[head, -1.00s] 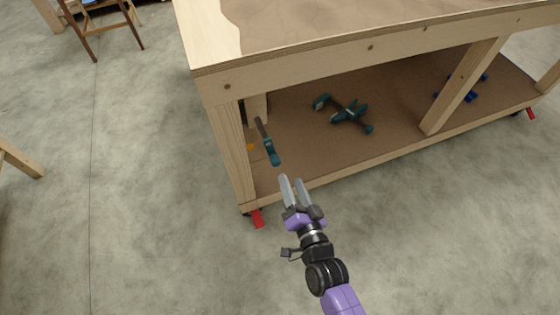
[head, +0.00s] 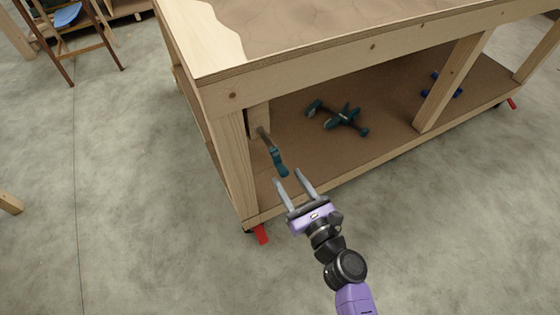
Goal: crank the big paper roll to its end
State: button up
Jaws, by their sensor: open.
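No paper roll and no crank show in the head view. My gripper (head: 294,186) is open and empty. It is over the floor at the near front edge of a wooden workbench, and its two fingers point up the picture toward the bench's lower shelf. A brown sheet with faint crease-like lines (head: 300,22) lies flat on the bench top; I cannot tell whether it is paper.
The wooden workbench (head: 232,97) fills the right side. Teal clamps (head: 340,119) and blue tools (head: 458,92) lie on its lower shelf (head: 385,135). Red caster levers (head: 261,234) stick out low. A wooden chair (head: 68,48) stands back left.

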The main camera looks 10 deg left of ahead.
aim_at(277, 161)
jog(key=b+x, duration=0.1)
jog(key=x, duration=0.6)
jog(key=shift+w+a, duration=0.2)
jog(key=shift+w, duration=0.05)
grip_shut()
